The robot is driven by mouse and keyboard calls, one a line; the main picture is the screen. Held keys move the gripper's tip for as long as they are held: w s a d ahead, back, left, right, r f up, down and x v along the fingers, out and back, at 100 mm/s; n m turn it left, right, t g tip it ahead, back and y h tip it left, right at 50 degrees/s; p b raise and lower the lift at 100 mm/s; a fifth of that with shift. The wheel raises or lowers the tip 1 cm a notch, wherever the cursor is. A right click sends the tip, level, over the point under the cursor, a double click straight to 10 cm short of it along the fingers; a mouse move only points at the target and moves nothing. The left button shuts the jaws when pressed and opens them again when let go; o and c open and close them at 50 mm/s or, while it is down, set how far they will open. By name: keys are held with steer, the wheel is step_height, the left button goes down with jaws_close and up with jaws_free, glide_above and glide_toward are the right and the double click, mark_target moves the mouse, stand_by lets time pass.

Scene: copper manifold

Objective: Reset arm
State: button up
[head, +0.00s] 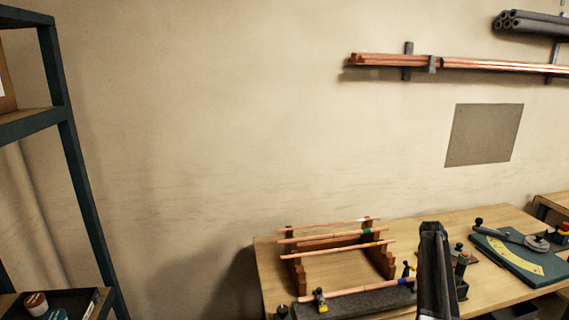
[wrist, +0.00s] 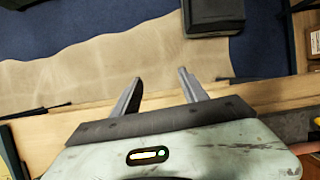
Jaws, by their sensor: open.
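My gripper (wrist: 158,88) is in the wrist view with its two grey fingers spread apart and nothing between them. It points past a strip of wooden surface (wrist: 275,92) toward a tan sheet-like area and a blue floor. In the head view a dark link of my arm stands upright in front of the workbench (head: 400,235); my gripper's fingertips cannot be made out there. Copper pipes (head: 335,250) lie across a stepped wooden rack on the bench, to the left of my arm.
A dark block with a pipe and small fittings (head: 355,300) lies at the bench's front. A dark shelf (head: 75,150) stands at the left. Copper pipes (head: 480,64) hang on the wall. A black box (wrist: 213,15) sits beyond my fingers.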

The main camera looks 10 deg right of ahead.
steer(key=w+a+f+n+t+b, duration=0.1)
steer(key=a+f+n+b, duration=0.1)
steer(key=a, duration=0.9)
steer(key=w+a+f+n+b, duration=0.1)
steer(key=a+f+b, duration=0.15)
steer(key=a, duration=0.95)
steer(key=s+a+f+m+t, duration=0.1)
steer(key=s+a, duration=0.2)
steer(key=a, duration=0.3)
steer(key=s+a+f+m+t, duration=0.1)
steer(key=s+a, duration=0.1)
steer(key=a, duration=0.4)
steer(key=s+a+f+m+t+b, duration=0.1)
steer(key=s+a+m, duration=0.1)
steer(key=a, duration=0.4)
steer(key=shift+s+a+f+t+y, duration=0.2)
steer(key=shift+s+t+y, duration=0.1)
steer(key=shift+s, duration=0.55)
jaws_close()
